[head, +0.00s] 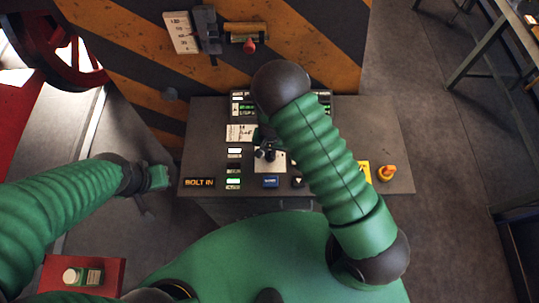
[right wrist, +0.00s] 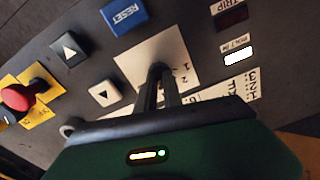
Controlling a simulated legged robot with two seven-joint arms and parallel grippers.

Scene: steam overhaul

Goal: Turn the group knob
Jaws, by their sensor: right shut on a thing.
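The group knob (right wrist: 157,70) is a small dark knob on a white plate (right wrist: 186,52) marked with figures such as 1 and 2. My right gripper (right wrist: 157,88) is shut on it, one dark finger on each side. The fingers hide much of the knob, so its setting cannot be read. In the head view the right gripper (head: 265,143) reaches down to the white plate (head: 274,163) on the sloped grey panel (head: 399,150). My left gripper (head: 152,178) hangs apart, left of the panel; its jaws are not clear.
A blue RESET button (right wrist: 125,15), two arrow buttons and a red button (right wrist: 20,95) on yellow sit near the knob. A striped wall (head: 330,40) stands behind the panel. Open floor (head: 440,120) lies to the right.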

